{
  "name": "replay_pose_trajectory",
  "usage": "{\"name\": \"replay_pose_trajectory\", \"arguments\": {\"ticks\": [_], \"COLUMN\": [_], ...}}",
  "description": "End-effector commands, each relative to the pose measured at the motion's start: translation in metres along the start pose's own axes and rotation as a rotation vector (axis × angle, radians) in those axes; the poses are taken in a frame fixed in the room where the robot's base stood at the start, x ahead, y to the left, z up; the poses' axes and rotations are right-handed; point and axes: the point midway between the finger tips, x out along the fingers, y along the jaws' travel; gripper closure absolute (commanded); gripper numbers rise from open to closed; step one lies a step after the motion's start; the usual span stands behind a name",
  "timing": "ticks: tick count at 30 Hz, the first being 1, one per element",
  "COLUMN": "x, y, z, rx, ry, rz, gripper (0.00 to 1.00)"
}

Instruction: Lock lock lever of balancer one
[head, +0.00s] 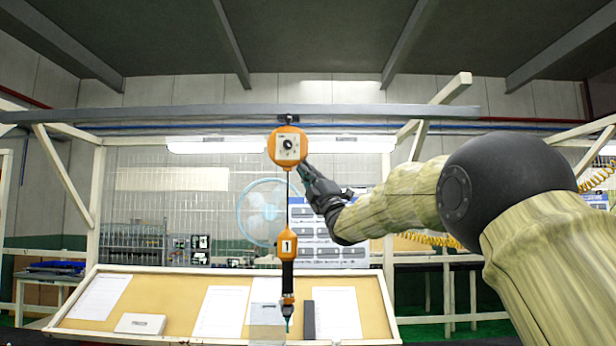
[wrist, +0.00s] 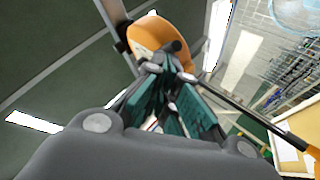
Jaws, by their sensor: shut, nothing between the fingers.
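Balancer one is the orange round housing (head: 288,140) with a pale face and a dark centre knob, hanging from the overhead rail. Its cable runs down to an orange handle marked 1 (head: 287,243). My gripper (head: 305,170) is shut and empty, just below and right of the housing. In the wrist view the orange housing (wrist: 150,33) is just beyond my gripper's fingertips (wrist: 170,65). A small dark knob (wrist: 179,45) shows at the housing's edge there; I cannot tell if it is the lock lever. Contact with the fingers is unclear.
A grey rail (head: 400,111) crosses above. A slanted tan board (head: 180,300) with papers stands below, with a grey block (head: 267,322) by the hanging tool. A blue-white fan (head: 262,207) and a sign board (head: 325,250) stand behind. The space left of the cable is free.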

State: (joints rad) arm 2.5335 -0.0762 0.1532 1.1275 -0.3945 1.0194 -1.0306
Motion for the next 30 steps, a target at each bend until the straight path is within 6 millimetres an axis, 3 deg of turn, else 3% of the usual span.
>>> {"name": "replay_pose_trajectory", "arguments": {"ticks": [30], "x": [-0.0011], "y": [0.0074], "z": [0.0085], "rx": [-0.13], "ry": [0.118], "rz": [-0.127], "gripper": [1.0]}}
